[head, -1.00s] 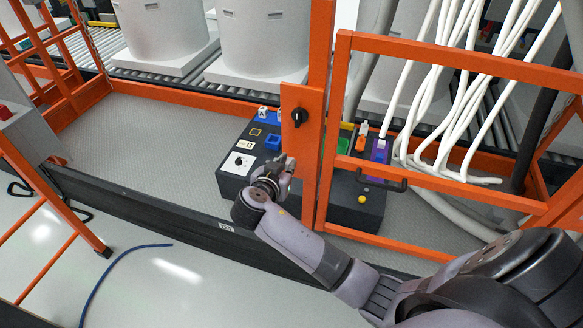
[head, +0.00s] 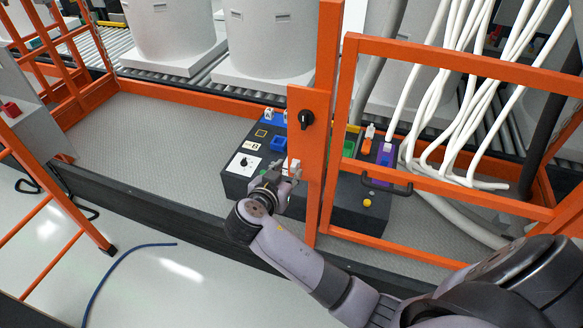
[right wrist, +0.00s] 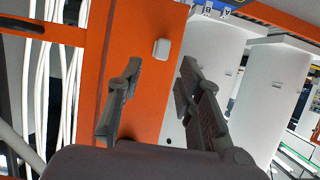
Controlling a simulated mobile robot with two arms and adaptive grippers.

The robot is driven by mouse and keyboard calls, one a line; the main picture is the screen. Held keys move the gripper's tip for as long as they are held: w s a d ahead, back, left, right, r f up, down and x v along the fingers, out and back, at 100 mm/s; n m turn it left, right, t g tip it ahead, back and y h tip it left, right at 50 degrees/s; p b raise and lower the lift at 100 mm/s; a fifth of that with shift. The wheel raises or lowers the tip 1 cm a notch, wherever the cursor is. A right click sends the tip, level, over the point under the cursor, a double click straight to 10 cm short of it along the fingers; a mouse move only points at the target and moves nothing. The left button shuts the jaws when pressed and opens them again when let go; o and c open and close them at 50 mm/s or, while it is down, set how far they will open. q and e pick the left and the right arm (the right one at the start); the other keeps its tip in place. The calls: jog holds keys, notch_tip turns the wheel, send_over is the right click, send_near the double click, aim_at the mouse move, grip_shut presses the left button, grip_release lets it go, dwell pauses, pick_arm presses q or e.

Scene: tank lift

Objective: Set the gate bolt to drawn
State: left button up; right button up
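The orange gate post plate (head: 309,155) carries a black turn knob (head: 306,119) in the head view. In the right wrist view a pale rounded block (right wrist: 162,48) sits on the orange plate (right wrist: 130,40). I cannot tell for sure which of these is the gate bolt. My right gripper (head: 292,170) is at the plate's left edge, below the black knob. In the right wrist view its two fingers (right wrist: 155,95) are spread with nothing between them. The pale block lies just beyond the fingertips, apart from both. My left gripper is not in view.
A dark control box (head: 236,182) with colored buttons stands behind the post. The orange gate frame (head: 450,180) with a black handle (head: 386,184) is to the right, with white hoses (head: 440,110) behind it. White tanks (head: 262,40) stand at the back.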

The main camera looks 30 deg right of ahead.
jog(key=v, duration=0.7)
jog(key=shift+s+a+r, duration=0.2)
jog(key=shift+a, duration=0.05)
jog(key=s+a+f+n+g+y, duration=0.15)
jog(key=f+n, duration=0.25)
jog(key=f, duration=0.7)
jog(key=s+f+n+g+y, duration=0.1)
jog(key=s+f+n+y, duration=0.15)
jog(key=f, duration=0.85)
jog(key=s+a+f+n+g+y, duration=0.15)
jog(key=f+n, duration=0.25)
jog(key=f, duration=0.7)
jog(key=s+d+f+n+g+y, duration=0.1)
jog(key=s+f+n+g+y, duration=0.15)
jog(key=s+f, duration=1.1)
jog(key=s+d+f, duration=0.1)
jog(key=s+f, duration=0.2)
jog(key=s, duration=0.4)
jog(key=s+d+f+g+y, duration=0.1)
jog(key=s+d+f, duration=0.1)
jog(key=s, duration=0.5)
jog(key=s+d+f+y, duration=0.1)
jog(key=s+f, duration=0.3)
jog(key=s, duration=0.3)
jog(key=shift+s+d+m, duration=0.3)
jog(key=shift+s, duration=0.1)
